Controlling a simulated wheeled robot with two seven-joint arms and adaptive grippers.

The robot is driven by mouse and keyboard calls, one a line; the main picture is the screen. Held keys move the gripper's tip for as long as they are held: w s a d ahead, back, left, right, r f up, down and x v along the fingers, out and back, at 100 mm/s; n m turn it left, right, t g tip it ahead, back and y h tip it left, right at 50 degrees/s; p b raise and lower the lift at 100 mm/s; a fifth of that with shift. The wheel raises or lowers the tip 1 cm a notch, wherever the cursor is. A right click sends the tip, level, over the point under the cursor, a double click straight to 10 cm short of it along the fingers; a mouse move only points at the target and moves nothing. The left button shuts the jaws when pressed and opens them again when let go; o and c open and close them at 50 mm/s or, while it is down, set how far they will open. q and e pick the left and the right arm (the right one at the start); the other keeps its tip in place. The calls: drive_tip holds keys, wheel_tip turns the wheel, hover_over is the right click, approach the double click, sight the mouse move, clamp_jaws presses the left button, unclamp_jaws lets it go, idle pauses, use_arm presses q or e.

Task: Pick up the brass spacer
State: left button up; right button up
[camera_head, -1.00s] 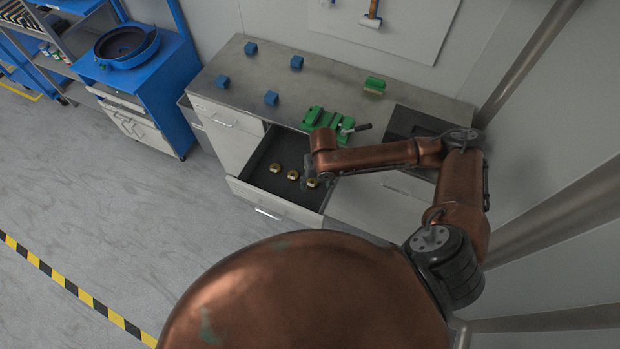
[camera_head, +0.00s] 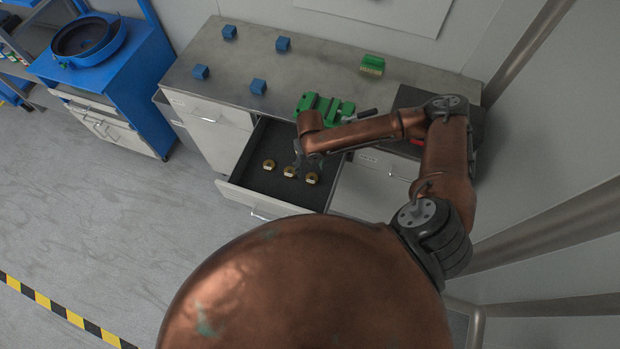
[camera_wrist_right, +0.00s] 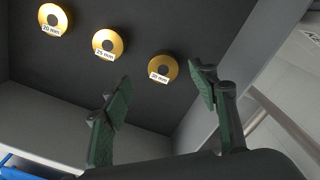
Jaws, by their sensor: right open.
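Three round brass spacers with centre holes lie apart in a row on the dark floor of the open drawer (camera_head: 230,191): left (camera_head: 268,164), middle (camera_head: 289,172) and right (camera_head: 311,178). In the right wrist view their labels seem to read 20 mm (camera_wrist_right: 53,18), 25 mm (camera_wrist_right: 108,43) and 30 mm (camera_wrist_right: 163,68). My right gripper (camera_head: 299,165) hangs over the drawer near the middle and right spacers. In the wrist view its green-padded fingers (camera_wrist_right: 162,78) are spread and empty, with the 30 mm spacer showing beyond the gap. My left gripper is out of view.
The grey worktop (camera_head: 330,55) above the drawer carries several blue blocks (camera_head: 258,87), a green fixture (camera_head: 318,104) and a green-and-tan piece (camera_head: 372,65). The drawer walls surround the spacers. A blue stand (camera_head: 125,75) is at the left.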

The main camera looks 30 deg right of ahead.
sight(312, 178)
drive_tip(key=f, duration=0.4)
drive_tip(key=s+f, duration=0.1)
drive_tip(key=f, duration=0.1)
clamp_jaws()
idle(0.7)
